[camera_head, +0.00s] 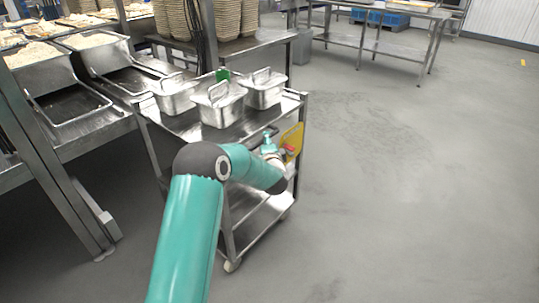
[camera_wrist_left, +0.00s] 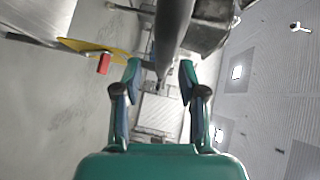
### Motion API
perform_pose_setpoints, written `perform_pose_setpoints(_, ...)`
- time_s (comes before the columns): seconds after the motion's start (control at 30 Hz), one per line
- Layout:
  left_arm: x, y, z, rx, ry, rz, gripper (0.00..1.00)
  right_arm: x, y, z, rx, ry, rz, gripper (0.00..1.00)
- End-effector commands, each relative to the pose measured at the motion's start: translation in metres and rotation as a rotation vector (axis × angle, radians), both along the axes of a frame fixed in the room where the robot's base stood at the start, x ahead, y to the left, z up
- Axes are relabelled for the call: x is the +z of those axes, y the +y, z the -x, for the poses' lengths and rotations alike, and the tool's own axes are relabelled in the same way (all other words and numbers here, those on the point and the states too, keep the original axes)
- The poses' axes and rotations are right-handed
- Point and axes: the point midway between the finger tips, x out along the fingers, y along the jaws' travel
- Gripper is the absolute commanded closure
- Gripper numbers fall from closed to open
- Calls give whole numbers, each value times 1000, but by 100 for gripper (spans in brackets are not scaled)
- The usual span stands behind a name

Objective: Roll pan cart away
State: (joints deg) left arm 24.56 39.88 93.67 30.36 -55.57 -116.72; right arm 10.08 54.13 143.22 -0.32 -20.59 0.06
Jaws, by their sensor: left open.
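The pan cart (camera_head: 288,108) is a steel trolley with a top shelf and lower shelves on casters. Lidded steel pans (camera_head: 221,104) with handles stand on its top. A dark handle bar (camera_head: 262,138) is on its near right end, beside a yellow panel (camera_head: 292,141). My left gripper (camera_head: 269,147) is at this end, partly hidden by its own wrist. In the left wrist view the gripper (camera_wrist_left: 160,75) is open, and the dark bar (camera_wrist_left: 173,38) reaches down between its fingertips. I cannot tell whether they touch. My right gripper is not in view.
A steel rack (camera_head: 62,127) with trays of rice stands close on the cart's left. A table with stacked baskets (camera_head: 228,18) is behind it. Another steel table (camera_head: 375,42) stands at the back. The grey floor on the right is clear.

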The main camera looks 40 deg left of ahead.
Motion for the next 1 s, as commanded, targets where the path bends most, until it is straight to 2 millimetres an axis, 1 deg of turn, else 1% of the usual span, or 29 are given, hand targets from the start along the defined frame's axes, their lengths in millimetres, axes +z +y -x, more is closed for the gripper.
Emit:
perform_pose_setpoints(0.03,1,-8,6,-2,1,1,59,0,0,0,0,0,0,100)
perform_pose_setpoints(0.3,7,-46,39,-5,3,2,59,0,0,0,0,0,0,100)
perform_pose_setpoints(0.5,10,-66,55,-5,2,2,59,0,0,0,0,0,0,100)
perform_pose_setpoints(0.63,11,-71,60,-4,2,2,59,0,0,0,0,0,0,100)
perform_pose_setpoints(1.0,11,-72,60,-4,2,2,59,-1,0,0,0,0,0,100)
